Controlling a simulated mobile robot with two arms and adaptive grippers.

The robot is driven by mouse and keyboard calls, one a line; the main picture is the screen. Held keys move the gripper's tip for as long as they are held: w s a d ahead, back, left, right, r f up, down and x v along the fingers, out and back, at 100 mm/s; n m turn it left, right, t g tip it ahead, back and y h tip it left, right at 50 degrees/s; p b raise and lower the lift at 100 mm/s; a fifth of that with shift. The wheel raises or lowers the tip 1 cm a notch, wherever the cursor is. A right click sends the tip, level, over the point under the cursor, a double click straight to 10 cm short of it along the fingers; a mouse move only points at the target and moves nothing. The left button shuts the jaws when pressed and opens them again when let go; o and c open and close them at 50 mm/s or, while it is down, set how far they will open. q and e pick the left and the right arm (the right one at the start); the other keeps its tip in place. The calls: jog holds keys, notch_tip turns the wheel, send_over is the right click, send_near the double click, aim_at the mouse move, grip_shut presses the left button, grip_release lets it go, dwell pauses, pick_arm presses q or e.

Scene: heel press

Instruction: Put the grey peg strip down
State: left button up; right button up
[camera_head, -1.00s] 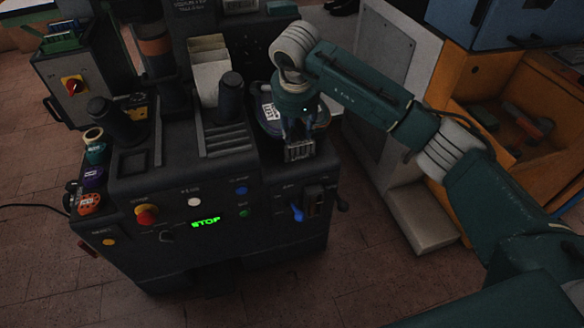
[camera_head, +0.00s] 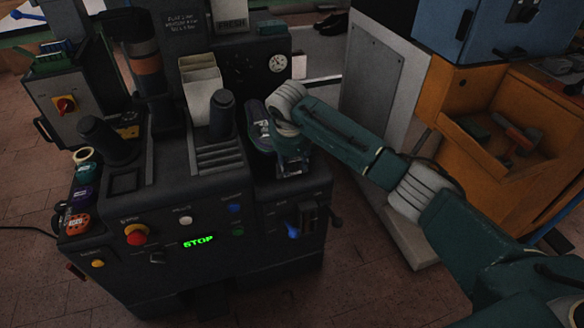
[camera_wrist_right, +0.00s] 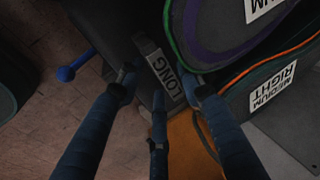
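The grey peg strip, marked LONG (camera_wrist_right: 168,78), lies between the spread fingers of my right gripper (camera_wrist_right: 163,84) in the wrist view. A dark gap shows between the strip and the two outer fingertips; the middle finger overlaps its near end. In the head view my right gripper (camera_head: 291,164) is low over the right top of the dark press (camera_head: 275,190), and the arm and fingers largely hide the strip. I cannot tell whether the strip rests fully on that surface. My left gripper is not in view.
Dark rounded pieces with MEDIUM labels, one marked MEDIUM RIGHT (camera_wrist_right: 273,88), lie close beside the right fingers. The press display reads STOP (camera_head: 198,241). An orange cabinet (camera_head: 480,165) stands right.

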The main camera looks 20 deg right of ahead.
grip_shut()
